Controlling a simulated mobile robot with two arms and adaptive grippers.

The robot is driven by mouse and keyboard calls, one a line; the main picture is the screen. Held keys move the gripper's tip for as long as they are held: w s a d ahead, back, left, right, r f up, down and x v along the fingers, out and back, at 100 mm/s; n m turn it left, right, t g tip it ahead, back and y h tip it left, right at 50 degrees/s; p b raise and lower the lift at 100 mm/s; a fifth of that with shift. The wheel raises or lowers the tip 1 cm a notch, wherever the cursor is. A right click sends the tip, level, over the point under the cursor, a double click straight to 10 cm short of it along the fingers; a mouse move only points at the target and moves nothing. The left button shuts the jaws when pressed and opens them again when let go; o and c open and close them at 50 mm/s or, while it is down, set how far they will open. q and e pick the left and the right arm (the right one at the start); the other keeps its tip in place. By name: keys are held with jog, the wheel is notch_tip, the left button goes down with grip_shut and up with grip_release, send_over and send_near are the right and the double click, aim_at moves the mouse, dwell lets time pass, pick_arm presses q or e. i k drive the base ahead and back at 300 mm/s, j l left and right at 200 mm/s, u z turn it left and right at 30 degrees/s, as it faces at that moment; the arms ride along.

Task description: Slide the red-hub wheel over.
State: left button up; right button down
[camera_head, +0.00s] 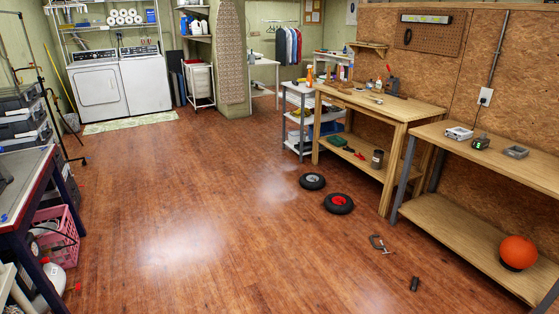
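The red-hub wheel (339,204) lies flat on the wooden floor, with a black tire and a red center. A second wheel with a grey hub (312,181) lies flat just behind it and to its left. The two wheels look close together with a small gap. Neither of my grippers shows in the head view.
A workbench (385,105) with tools stands right of the wheels, and a second bench (490,160) nearer. A clamp (380,244) and a small dark object (414,284) lie on the floor. An orange ball (517,252) sits on the low shelf. Floor left of the wheels is clear.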

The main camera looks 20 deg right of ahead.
aim_at(337, 204)
jog(key=i+l+z, duration=0.35)
jog(key=i, duration=0.65)
jog(key=i+z, duration=0.35)
jog(key=i, duration=0.65)
